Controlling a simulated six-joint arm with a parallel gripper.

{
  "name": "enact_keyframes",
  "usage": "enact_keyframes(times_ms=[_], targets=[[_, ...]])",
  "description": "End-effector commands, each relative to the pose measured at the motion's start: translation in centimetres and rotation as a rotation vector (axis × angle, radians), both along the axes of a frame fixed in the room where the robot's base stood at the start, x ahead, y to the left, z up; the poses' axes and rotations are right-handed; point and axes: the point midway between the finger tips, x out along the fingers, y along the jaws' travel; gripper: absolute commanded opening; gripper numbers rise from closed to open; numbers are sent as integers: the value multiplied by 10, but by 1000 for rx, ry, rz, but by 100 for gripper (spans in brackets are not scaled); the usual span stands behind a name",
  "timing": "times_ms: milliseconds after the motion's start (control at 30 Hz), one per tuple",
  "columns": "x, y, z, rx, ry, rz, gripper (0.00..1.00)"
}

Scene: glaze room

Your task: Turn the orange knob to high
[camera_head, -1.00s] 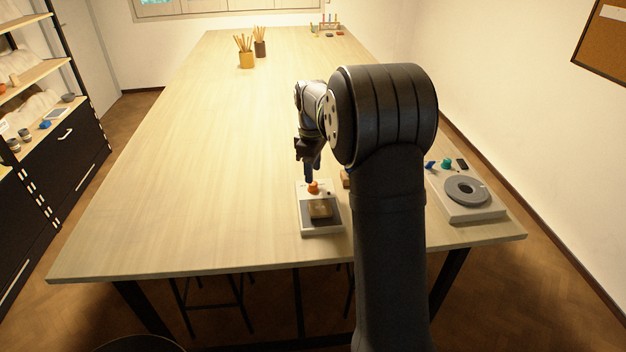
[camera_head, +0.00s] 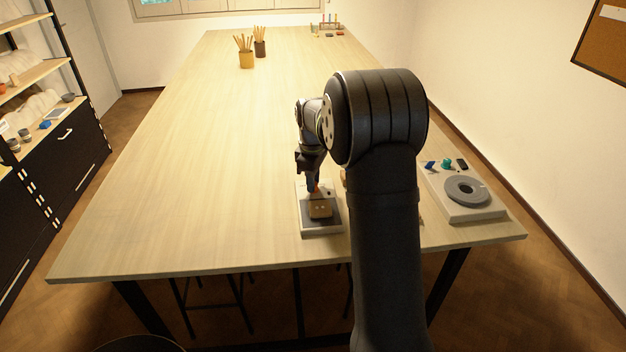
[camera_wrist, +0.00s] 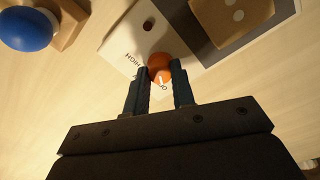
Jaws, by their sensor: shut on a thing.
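The orange knob (camera_wrist: 160,68) sits on a white panel (camera_wrist: 125,45) with printed words, one of which reads HIGH. My gripper (camera_wrist: 159,82) has its two blue fingertips on either side of the knob, shut on it. A white line on the knob is partly visible in the wrist view; which mark it points to is unclear. In the head view my gripper (camera_head: 313,188) reaches down to the device (camera_head: 321,232), and the knob is mostly hidden by the fingers.
A brown block (camera_head: 319,209) with pale dots rests on the device's dark plate. A blue rounded thing on a wooden base (camera_wrist: 28,28) lies close by. A white unit with a grey ring (camera_head: 466,190) stands to the right. The table's left side is clear.

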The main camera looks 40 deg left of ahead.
Motion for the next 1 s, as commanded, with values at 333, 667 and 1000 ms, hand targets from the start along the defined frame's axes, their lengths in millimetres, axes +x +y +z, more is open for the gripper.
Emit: enact_keyframes(times_ms=[333, 667, 1000], targets=[[0, 0, 0, -1, 0, -98, 0], [0, 1, 0, 0, -1, -371, 0], [0, 1, 1, 0, 0, -695, 0]])
